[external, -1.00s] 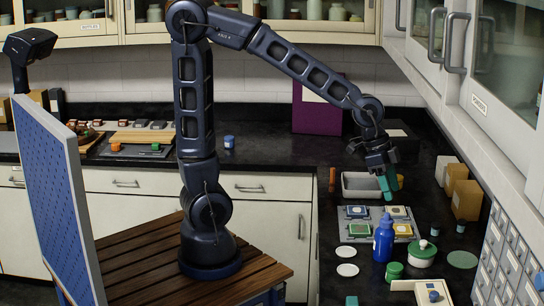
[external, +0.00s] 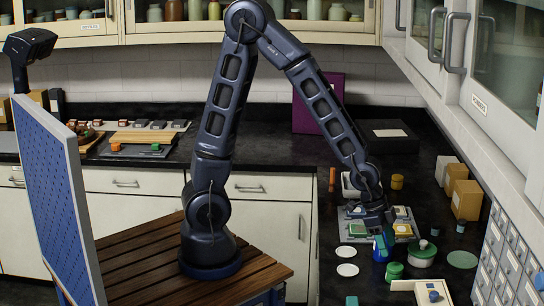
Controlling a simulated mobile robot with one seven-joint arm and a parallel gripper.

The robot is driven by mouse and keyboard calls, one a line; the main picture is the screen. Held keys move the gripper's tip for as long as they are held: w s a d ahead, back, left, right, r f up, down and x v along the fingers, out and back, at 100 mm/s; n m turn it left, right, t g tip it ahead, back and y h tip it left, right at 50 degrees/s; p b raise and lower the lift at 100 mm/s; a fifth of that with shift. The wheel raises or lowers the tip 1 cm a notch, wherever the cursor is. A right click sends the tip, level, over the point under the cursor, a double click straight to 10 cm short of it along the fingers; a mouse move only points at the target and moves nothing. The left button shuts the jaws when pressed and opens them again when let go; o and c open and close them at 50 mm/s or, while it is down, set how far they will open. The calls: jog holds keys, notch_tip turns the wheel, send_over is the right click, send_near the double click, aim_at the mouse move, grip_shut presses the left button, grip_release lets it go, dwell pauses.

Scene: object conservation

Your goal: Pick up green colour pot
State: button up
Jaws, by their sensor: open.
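A small green pot (external: 394,271) stands upright on the dark right-hand counter. A wider green pot with a pale top and a dark knob (external: 422,254) stands to its right and a little farther back. My gripper (external: 382,240) is open and points down, low over the counter at the blue bottle (external: 380,255). It covers the bottle's upper part, and I cannot tell whether it touches it. My gripper is behind and left of the small green pot, apart from it.
A grey tray with coloured squares (external: 407,236) lies behind, partly hidden by my arm. Pale discs (external: 347,270) lie left, a green disc (external: 462,259) right. A cream tray (external: 440,286) sits in front.

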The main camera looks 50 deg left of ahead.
aim_at(396, 266)
jog(key=shift+x, duration=4.25)
jog(key=shift+w+d+r, duration=0.1)
jog(key=shift+w+d, duration=0.05)
jog(key=shift+d, duration=0.05)
jog(key=c, duration=0.7)
jog(key=shift+o, duration=0.2)
jog(key=shift+r, duration=0.1)
